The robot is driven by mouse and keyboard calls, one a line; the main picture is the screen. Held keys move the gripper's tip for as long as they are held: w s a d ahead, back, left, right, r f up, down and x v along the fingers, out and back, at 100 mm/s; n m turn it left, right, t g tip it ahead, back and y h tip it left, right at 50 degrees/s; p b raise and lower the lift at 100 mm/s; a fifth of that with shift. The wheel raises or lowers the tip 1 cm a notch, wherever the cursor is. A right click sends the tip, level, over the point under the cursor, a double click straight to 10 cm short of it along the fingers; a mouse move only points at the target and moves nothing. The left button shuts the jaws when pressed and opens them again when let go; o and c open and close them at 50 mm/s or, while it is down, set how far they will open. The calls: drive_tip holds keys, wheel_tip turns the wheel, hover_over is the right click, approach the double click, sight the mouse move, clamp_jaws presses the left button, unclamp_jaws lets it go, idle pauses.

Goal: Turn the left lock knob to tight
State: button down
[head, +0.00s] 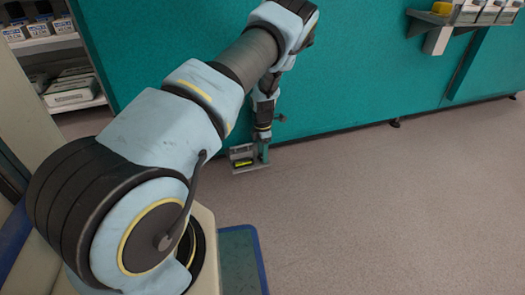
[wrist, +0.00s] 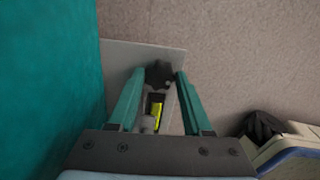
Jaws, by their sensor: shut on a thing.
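A dark, lobed lock knob (wrist: 159,74) sits between the fingertips of my gripper (wrist: 159,80) in the wrist view. The teal fingers are shut on it, one on each side. Only one knob shows clearly, and its turn position cannot be read. Below it in the wrist view is a yellow-green part (wrist: 157,109) in a dark slot. In the head view my gripper (head: 264,152) reaches down to a small grey fixture low by the teal wall, where the yellow-green part (head: 243,163) also shows. The knob is hidden there.
A pale plate (wrist: 150,55) lies around the knob, beside the teal wall (wrist: 45,80). A grey shelf (head: 430,17) with boxes juts from the wall at upper right. Shelves with bottles stand at upper left. The speckled floor (head: 400,210) is clear on the right.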

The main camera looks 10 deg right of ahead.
drive_tip(key=m+p, duration=0.2)
drive_tip(key=m, duration=0.1)
drive_tip(key=shift+r+m, duration=0.15)
drive_tip(key=shift+m, duration=0.25)
drive_tip(key=m+p, duration=0.1)
drive_tip(key=m, duration=0.2)
drive_tip(key=shift+m+p, duration=0.3)
drive_tip(key=m+p, duration=0.1)
drive_tip(key=m, duration=0.2)
drive_tip(key=shift+m, duration=0.3)
drive_tip(key=shift+m+p, duration=0.45)
drive_tip(key=shift+m, duration=1.25)
drive_tip(key=shift+c, duration=1.6)
unclamp_jaws()
drive_tip(key=shift+a+f, duration=0.1)
drive_tip(key=shift+f, duration=0.1)
drive_tip(key=shift+s, duration=0.1)
